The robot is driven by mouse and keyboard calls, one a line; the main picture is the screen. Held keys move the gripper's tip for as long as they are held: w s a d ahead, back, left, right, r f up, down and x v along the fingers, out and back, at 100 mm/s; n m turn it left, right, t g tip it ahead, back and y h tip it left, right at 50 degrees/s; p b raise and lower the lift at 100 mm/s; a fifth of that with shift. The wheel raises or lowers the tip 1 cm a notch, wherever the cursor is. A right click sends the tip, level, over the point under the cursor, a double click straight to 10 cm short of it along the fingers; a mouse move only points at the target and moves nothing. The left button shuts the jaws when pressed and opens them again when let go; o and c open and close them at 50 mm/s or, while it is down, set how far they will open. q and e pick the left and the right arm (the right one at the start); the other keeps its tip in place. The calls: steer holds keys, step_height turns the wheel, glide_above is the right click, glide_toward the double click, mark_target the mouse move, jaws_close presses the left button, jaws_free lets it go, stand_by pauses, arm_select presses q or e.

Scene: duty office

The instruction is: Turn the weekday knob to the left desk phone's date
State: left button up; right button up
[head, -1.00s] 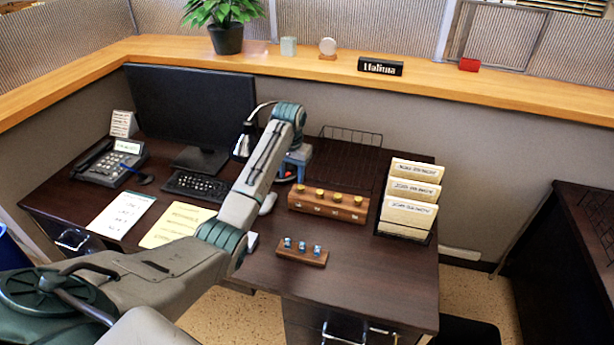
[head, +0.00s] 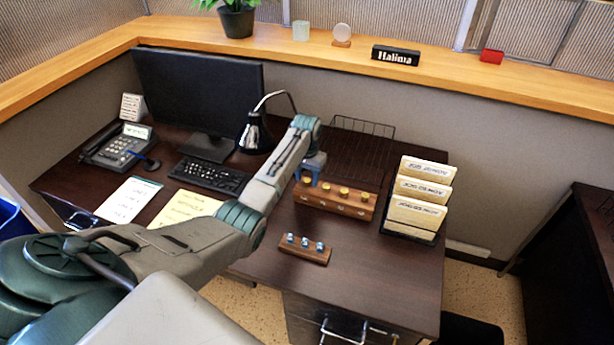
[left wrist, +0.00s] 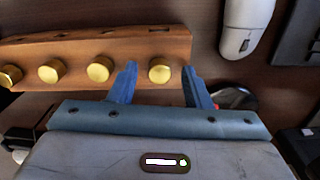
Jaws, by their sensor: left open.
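A wooden block (head: 335,205) with several brass knobs in a row lies on the dark desk. My left gripper (head: 310,177) is over the block's left end. In the left wrist view its blue fingers (left wrist: 160,74) are open, one on each side of the end knob (left wrist: 160,69), with gaps showing. That knob is the leftmost in the head view. The knobs' markings are too small to read, so I cannot tell which is the weekday one. A desk phone (head: 117,150) with a small lit display (head: 137,131) stands at the left; its text is unreadable. My right gripper is not in view.
A smaller block with blue-and-white pieces (head: 305,249) lies in front. A file rack (head: 411,231) stands right. A black lamp (head: 254,135), monitor (head: 195,95) and keyboard (head: 213,177) are at the left. A white mouse (left wrist: 246,22) lies beyond the block's end. The front right desk is clear.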

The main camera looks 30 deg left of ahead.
arm_select(q)
steer(key=shift+s+f, duration=0.1)
steer(key=shift+f, duration=0.2)
steer(key=c, duration=0.3)
jaws_close()
steer(key=shift+r+n+p, duration=0.2)
steer(key=shift+n+p, duration=0.1)
steer(key=shift+p, duration=0.05)
steer(key=n+p, duration=0.2)
steer(key=shift+r+n+p, duration=0.1)
steer(key=shift+n+p, duration=0.2)
steer(key=n+p, duration=0.2)
steer(key=n, duration=0.1)
steer(key=shift+n+p, duration=0.55)
steer(key=shift+n, duration=0.65)
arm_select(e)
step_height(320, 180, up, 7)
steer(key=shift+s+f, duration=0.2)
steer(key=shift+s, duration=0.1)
arm_select(q)
steer(key=shift+f, duration=0.2)
